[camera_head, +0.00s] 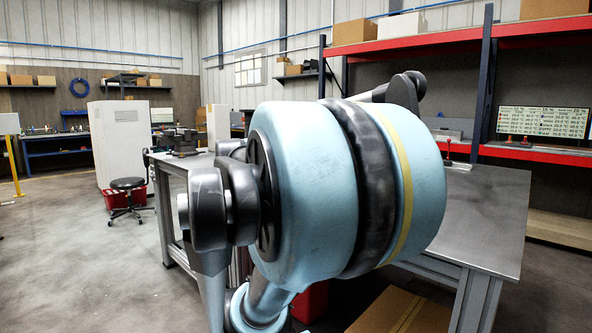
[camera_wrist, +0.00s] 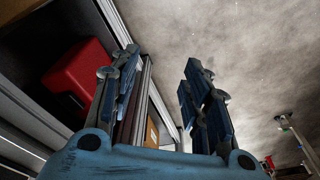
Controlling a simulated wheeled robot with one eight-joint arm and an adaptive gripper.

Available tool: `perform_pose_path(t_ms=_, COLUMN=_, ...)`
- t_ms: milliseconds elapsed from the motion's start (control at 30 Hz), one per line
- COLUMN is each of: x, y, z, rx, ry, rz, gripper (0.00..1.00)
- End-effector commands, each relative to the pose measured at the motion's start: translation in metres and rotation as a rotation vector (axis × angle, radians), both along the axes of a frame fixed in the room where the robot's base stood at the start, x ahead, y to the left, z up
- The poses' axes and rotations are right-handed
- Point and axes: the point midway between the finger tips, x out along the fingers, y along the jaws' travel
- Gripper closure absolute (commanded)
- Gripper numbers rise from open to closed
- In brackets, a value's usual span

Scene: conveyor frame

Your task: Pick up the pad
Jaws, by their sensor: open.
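I cannot make out the pad in either view; my own light blue arm covers much of the bench in the head view. In the wrist view my gripper (camera_wrist: 161,57) is open, with its two dark blue fingers apart and nothing seen between them. Beyond the fingers are bare floor and the edge of a metal frame. The gripper cannot be made out in the head view.
A metal-topped bench (camera_head: 478,205) stands behind my arm, its right part clear. A red-beamed rack (camera_head: 545,154) is behind it. Flat cardboard (camera_head: 403,312) lies below the bench. A red container (camera_wrist: 75,78) sits within framing at left in the wrist view.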

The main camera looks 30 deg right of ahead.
Motion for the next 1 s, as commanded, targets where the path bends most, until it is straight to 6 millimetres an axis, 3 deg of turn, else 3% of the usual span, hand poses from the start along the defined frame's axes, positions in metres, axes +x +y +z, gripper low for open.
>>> perform_pose_path(t_ms=33, x=0.015, y=-0.010, z=0.023, rx=0.004, ry=0.006, rz=-0.046, gripper=0.57)
perform_pose_path(t_ms=200, x=0.058, y=-0.043, z=0.092, rx=0.019, ry=0.027, rz=-0.202, gripper=0.57)
perform_pose_path(t_ms=500, x=0.124, y=-0.118, z=0.198, rx=0.046, ry=0.063, rz=-0.474, gripper=0.57)
perform_pose_path(t_ms=800, x=0.170, y=-0.211, z=0.282, rx=0.072, ry=0.097, rz=-0.746, gripper=0.57)
perform_pose_path(t_ms=1000, x=0.186, y=-0.269, z=0.319, rx=0.087, ry=0.117, rz=-0.901, gripper=0.57)
